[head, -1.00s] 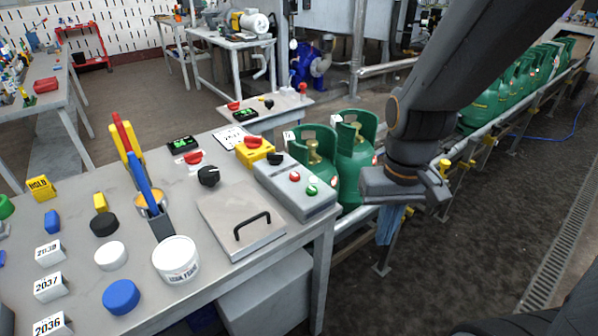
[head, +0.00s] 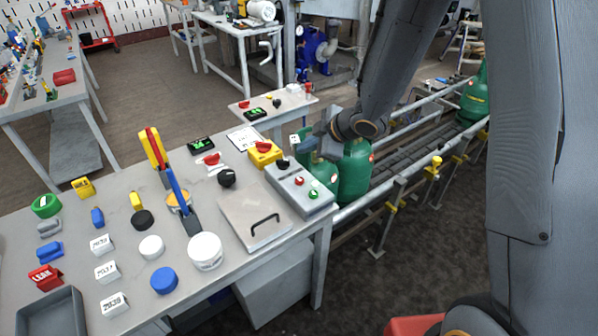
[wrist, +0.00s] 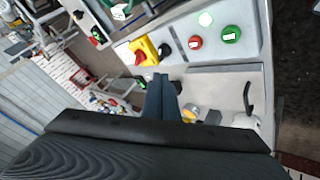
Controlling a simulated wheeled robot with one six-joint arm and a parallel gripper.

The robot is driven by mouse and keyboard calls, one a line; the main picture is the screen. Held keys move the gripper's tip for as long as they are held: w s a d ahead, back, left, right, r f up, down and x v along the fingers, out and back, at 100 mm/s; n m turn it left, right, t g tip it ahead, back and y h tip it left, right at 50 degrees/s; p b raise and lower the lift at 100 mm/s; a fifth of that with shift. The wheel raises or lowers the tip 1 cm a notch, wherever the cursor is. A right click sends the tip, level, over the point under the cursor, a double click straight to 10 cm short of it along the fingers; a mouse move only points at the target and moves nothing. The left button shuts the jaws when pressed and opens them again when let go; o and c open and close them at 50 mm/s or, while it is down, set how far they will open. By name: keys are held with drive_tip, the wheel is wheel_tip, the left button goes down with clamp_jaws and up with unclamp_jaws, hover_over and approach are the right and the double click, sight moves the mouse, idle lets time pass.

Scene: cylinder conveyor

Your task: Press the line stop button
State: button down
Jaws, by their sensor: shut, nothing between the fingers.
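A grey control box (head: 322,204) on the right end of the bench carries a red button (head: 299,181), a green button (head: 313,194) and a black knob (head: 283,165). In the wrist view the red button (wrist: 195,42) and green button (wrist: 230,33) lie right of and above the fingertips. I cannot read their labels.
Green gas cylinders (head: 355,178) stand on the conveyor (head: 405,155) just right of the box. A metal plate with a black handle (head: 264,223) lies in front of it. Clamps, tubs and number blocks cover the bench's left part. A small side table (head: 290,110) stands behind.

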drive_tip(key=shift+a, duration=0.4)
drive_tip(key=b, duration=0.8)
hover_over(303, 181)
wheel_tip(303, 181, down, 8)
drive_tip(key=shift+s+r, duration=0.1)
drive_tip(key=shift+r, duration=0.05)
drive_tip(key=shift+f+b, duration=0.35)
drive_tip(key=shift+f, duration=0.15)
drive_tip(key=shift+f, duration=0.1)
idle(1.2)
drive_tip(key=shift+f, duration=0.3)
